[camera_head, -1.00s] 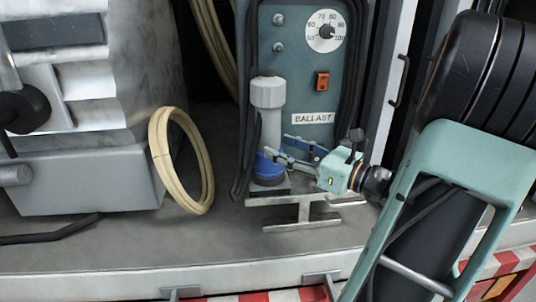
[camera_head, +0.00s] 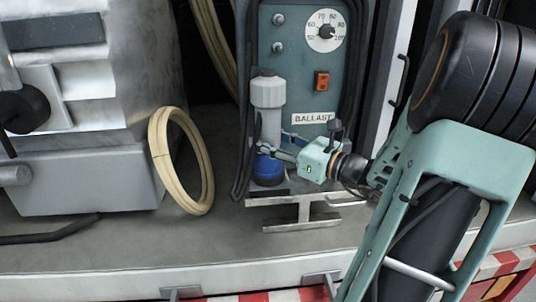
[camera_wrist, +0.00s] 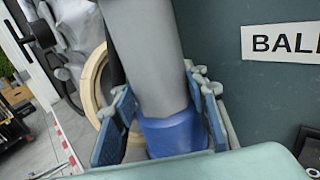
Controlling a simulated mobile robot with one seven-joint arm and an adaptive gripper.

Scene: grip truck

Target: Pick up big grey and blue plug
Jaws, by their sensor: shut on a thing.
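The big grey and blue plug (camera_head: 270,122) stands upright in front of the teal ballast panel, grey on top with a blue lower part. In the wrist view the plug (camera_wrist: 150,70) runs between the two blue finger pads of my gripper (camera_wrist: 162,125). My gripper (camera_head: 282,148) reaches in from the right in the head view and is shut on the plug around where grey meets blue. The far finger is partly hidden behind the plug in the head view. The plug's foot is near a small metal stand, and I cannot tell whether it touches it.
The teal ballast panel (camera_head: 300,75) with dial and orange switch is close behind the plug. A metal H-shaped bracket (camera_head: 300,212) sits in front. The grey deck (camera_head: 120,240) at front left is mostly clear.

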